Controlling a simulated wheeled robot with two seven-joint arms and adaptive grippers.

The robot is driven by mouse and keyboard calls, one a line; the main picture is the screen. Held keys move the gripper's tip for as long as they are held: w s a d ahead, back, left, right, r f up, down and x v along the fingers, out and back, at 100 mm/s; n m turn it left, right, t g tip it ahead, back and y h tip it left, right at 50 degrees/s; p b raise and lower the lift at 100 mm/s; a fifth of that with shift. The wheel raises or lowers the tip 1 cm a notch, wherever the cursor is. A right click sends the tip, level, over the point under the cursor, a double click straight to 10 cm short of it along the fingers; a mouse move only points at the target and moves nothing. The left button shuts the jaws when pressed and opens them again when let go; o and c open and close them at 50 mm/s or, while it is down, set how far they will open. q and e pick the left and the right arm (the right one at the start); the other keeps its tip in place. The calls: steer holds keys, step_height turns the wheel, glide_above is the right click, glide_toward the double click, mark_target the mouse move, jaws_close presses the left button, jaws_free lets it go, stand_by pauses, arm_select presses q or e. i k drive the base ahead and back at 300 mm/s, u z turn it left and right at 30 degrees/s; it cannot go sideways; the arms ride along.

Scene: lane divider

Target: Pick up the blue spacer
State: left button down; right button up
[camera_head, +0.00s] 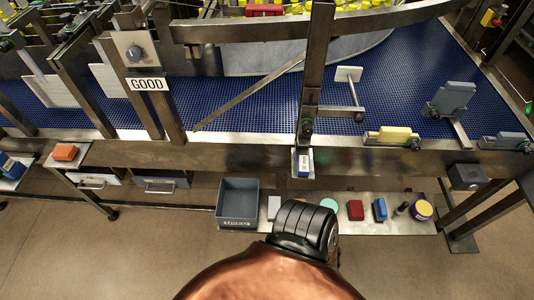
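No label marks a blue spacer, and several blue things are in view. A small blue block (380,209) lies on the narrow low metal shelf below the conveyor, between a red block and a small dark item. A blue and white piece (303,163) sits in a small bracket at the conveyor's front edge. A blue box (11,166) is at the far left edge. I cannot tell which is the spacer. Neither gripper shows. A copper and black part of my own body fills the bottom middle and hides part of the shelf.
The blue mesh conveyor (240,105) runs behind, with metal posts and guides. Bare floor (80,250) lies at the lower left.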

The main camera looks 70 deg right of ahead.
mark_target(303, 164)
steer(key=i, duration=1.35)
steer(key=z, duration=1.75)
